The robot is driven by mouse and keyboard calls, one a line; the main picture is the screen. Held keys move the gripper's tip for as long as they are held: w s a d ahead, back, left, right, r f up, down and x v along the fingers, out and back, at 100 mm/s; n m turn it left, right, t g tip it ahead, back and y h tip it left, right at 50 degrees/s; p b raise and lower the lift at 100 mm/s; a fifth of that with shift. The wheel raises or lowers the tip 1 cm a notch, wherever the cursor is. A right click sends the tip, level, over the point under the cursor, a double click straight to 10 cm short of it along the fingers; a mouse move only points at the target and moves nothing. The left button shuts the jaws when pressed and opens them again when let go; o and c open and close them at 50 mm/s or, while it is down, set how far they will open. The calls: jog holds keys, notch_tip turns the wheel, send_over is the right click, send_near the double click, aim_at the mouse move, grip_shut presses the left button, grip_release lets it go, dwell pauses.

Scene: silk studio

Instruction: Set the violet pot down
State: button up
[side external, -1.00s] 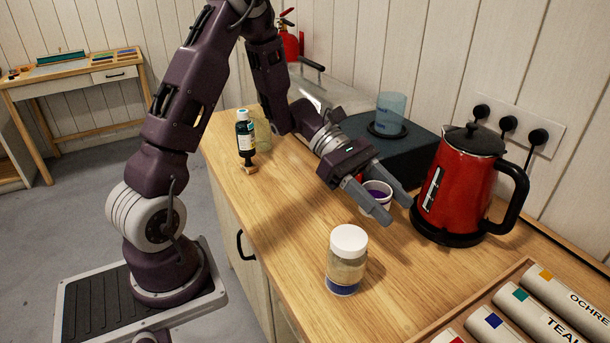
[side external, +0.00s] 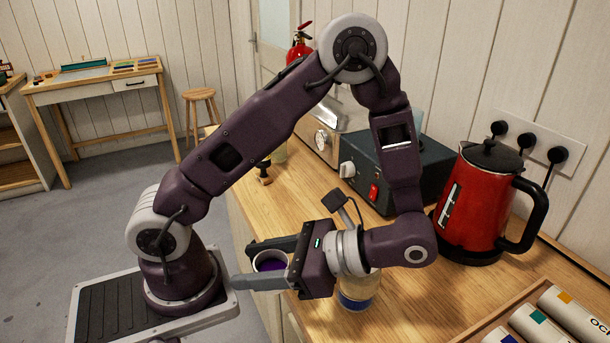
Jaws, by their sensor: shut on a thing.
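The violet pot (side external: 270,263) is a small white cup with violet contents, in the side external view. My gripper (side external: 243,263) is shut on it, with one finger on each side. The fingers point left, and the pot looks about upright. In the picture it lies over the counter's front edge. I cannot tell how high it is above the wooden counter (side external: 310,190), or whether its base is past the edge.
A jar (side external: 357,297) stands behind my wrist, partly hidden. A small wooden stamp (side external: 264,172) stands near the front edge. A dark hotplate box (side external: 365,170), red kettle (side external: 478,205) and tray of tubes (side external: 490,325) take up the back and right. Some counter between is clear.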

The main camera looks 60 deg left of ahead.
jog(key=w+a+r+m+t+y, duration=0.1)
jog(key=w+a+m+t+y, duration=0.4)
jog(key=w+a+m+t, duration=0.7)
jog(key=w+d+r+m+t+h, duration=0.3)
jog(key=w+d+m+t+h, duration=0.25)
jog(key=w+d+m, duration=0.2)
jog(key=w+d+r+m+t+h, duration=0.35)
jog(key=w+d+m+t, duration=0.25)
jog(key=w, duration=0.3)
jog(key=n+g+y, duration=0.6)
jog(key=n+y, duration=0.1)
jog(key=n, duration=0.2)
send_over(306, 169)
notch_tip(306, 169, down, 12)
jog(key=shift+s+r, duration=0.1)
jog(key=shift+r, duration=0.05)
jog(key=shift+f, duration=2.35)
